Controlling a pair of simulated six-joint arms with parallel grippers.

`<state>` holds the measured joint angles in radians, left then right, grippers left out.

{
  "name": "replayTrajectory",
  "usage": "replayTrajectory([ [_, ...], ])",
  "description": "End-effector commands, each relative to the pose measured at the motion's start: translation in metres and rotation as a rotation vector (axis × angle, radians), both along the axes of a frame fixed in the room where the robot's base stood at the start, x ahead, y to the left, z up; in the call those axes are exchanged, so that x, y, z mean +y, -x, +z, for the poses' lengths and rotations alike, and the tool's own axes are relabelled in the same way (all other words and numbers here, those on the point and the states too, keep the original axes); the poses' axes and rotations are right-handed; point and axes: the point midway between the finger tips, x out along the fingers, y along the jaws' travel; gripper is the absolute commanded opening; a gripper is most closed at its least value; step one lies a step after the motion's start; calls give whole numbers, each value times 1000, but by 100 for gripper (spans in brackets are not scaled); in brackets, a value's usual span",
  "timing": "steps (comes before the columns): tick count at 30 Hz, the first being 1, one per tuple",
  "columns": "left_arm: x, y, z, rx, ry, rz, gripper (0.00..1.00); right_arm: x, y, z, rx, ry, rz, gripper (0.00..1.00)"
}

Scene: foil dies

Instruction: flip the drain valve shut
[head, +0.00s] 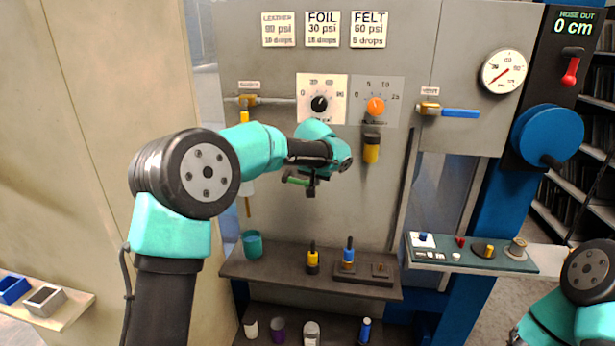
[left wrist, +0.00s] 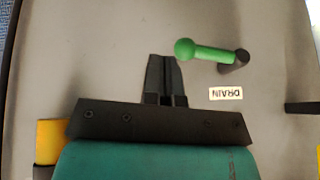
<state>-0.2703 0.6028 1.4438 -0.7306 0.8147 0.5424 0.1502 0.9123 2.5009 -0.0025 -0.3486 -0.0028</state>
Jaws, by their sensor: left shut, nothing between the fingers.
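The drain valve has a green lever with a round knob, shown in the left wrist view (left wrist: 208,52). Its dark pivot is at the lever's right end, above an upside-down DRAIN label (left wrist: 226,93). In that view the lever lies nearly level. In the head view the green lever (head: 297,181) shows small beside my left gripper (head: 311,190). My left gripper (left wrist: 166,62) is shut and empty. Its fingertips are just left of the knob, very close to it. I cannot tell whether they touch. My right gripper is out of view; only part of that arm shows at the lower right.
A blue-handled vent valve (head: 460,113), a white dial (head: 319,104) and an orange knob (head: 376,106) are on the panel. A yellow-bodied fitting (head: 371,150) hangs right of my gripper. Below is a shelf (head: 290,278) with a teal cup (head: 252,245) and several small tools.

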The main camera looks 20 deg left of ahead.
Motion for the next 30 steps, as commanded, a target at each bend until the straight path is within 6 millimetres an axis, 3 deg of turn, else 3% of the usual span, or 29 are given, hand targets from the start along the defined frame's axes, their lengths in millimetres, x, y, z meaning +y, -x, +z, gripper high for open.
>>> replayTrajectory([
  [1,3,-3,29,-29,-16,29,0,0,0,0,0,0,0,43],
  [3,7,-3,60,-56,-37,68,0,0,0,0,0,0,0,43],
  [6,12,-2,88,-81,-56,111,0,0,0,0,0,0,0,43],
  [9,15,-1,101,-92,-64,130,0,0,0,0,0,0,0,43],
  [22,16,-2,100,-93,-66,133,0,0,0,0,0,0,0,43],
  [30,22,-17,76,-90,-66,133,0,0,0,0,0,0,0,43],
])
